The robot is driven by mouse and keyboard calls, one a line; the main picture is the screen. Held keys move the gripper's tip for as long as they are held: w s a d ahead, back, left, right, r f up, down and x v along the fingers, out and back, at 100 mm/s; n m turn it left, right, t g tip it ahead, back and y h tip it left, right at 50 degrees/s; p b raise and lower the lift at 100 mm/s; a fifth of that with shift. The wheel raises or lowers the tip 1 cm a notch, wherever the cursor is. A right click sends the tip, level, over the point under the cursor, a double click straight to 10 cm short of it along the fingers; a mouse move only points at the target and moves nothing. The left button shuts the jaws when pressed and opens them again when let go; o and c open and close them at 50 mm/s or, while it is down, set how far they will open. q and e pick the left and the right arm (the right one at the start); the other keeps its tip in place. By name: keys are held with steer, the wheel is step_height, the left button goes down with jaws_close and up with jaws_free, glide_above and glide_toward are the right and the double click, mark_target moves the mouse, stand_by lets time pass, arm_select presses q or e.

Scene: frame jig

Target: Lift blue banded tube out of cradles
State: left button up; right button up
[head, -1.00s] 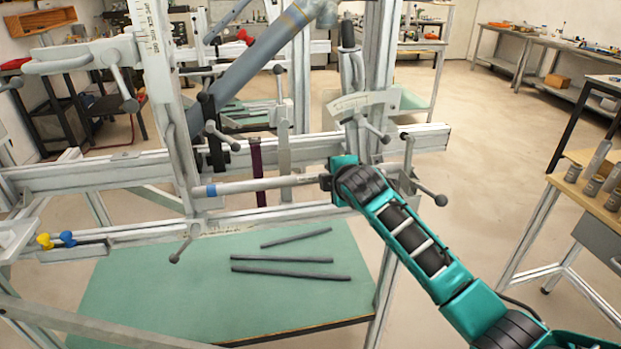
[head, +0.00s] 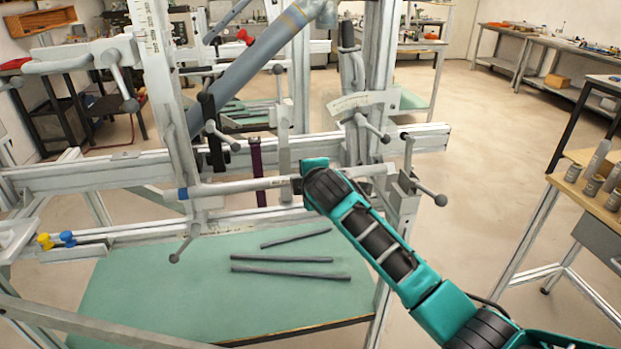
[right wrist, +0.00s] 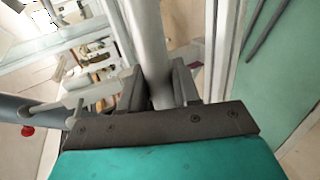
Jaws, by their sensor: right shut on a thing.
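The blue banded tube (head: 235,187) is a light grey tube with a blue band near its left end. It lies about level across the front of the white frame jig. My right gripper (head: 299,185), on the teal arm from the right, is shut on the tube right of its middle. In the right wrist view the tube (right wrist: 148,50) runs away from between the dark jaws (right wrist: 156,88). The cradles cannot be told apart clearly from the jig's clamps, so I cannot tell whether the tube touches them. My left gripper is not in view.
Jig uprights (head: 165,100), a horizontal rail (head: 90,172) and clamp handles with ball ends (head: 440,200) crowd around the tube. Below is a green table (head: 150,290) with dark rods (head: 290,273). A thick blue-grey tube (head: 245,75) slants behind. Open floor lies right.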

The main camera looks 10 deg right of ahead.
steer(key=shift+r, duration=0.1)
steer(key=s, duration=0.8)
steer(key=shift+s, duration=0.15)
stand_by(0.5)
step_height(320, 180, up, 10)
stand_by(1.4)
